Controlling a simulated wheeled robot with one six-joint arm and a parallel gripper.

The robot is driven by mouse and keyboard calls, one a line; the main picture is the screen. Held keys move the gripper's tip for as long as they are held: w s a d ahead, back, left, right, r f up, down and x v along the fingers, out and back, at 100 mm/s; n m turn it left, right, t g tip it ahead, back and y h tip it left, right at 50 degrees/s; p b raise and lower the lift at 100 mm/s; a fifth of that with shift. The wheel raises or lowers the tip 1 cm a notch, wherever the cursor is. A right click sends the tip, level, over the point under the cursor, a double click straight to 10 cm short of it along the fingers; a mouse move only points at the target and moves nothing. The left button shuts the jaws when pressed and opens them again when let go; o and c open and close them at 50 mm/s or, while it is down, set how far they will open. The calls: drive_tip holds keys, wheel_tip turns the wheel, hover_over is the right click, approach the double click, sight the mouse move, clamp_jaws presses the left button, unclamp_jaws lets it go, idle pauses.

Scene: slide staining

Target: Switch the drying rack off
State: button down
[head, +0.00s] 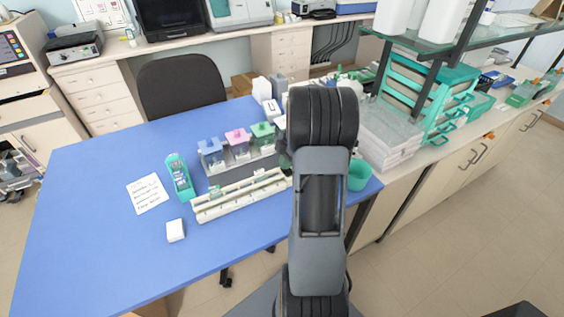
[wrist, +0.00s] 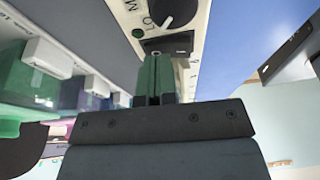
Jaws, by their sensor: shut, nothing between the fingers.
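The drying rack (head: 240,196), a long cream unit, lies on the blue table in the head view; my arm hides its right end. In the wrist view a cream control panel (wrist: 125,18) shows a dark round knob (wrist: 172,10) with "LO" and "M" marks, a small green indicator (wrist: 137,33) and a black rocker switch (wrist: 168,43). My gripper (wrist: 156,58) is shut and empty, its green fingertips close to the switch. I cannot tell whether they touch it, or which way the switch is set. My arm hides the gripper in the head view.
Staining jars with blue, pink and green lids (head: 236,139) stand just behind the rack. A teal timer-like device (head: 179,178), a written card (head: 148,194) and a white block (head: 175,230) lie left of it. A green cup (head: 359,175) stands right of my arm. The table's left is clear.

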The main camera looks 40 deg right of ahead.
drive_tip(key=shift+s, duration=0.2)
drive_tip(key=shift+s+a+r, duration=0.1)
drive_tip(key=shift+s+r, duration=0.1)
drive_tip(key=shift+s, duration=0.4)
drive_tip(key=shift+r, duration=0.1)
drive_tip(key=shift+w+r, duration=0.1)
drive_tip(key=shift+r, duration=0.25)
drive_tip(key=w+v, duration=0.2)
drive_tip(key=v, duration=1.1)
drive_tip(key=shift+a+p, duration=0.25)
drive_tip(key=shift+p, duration=0.2)
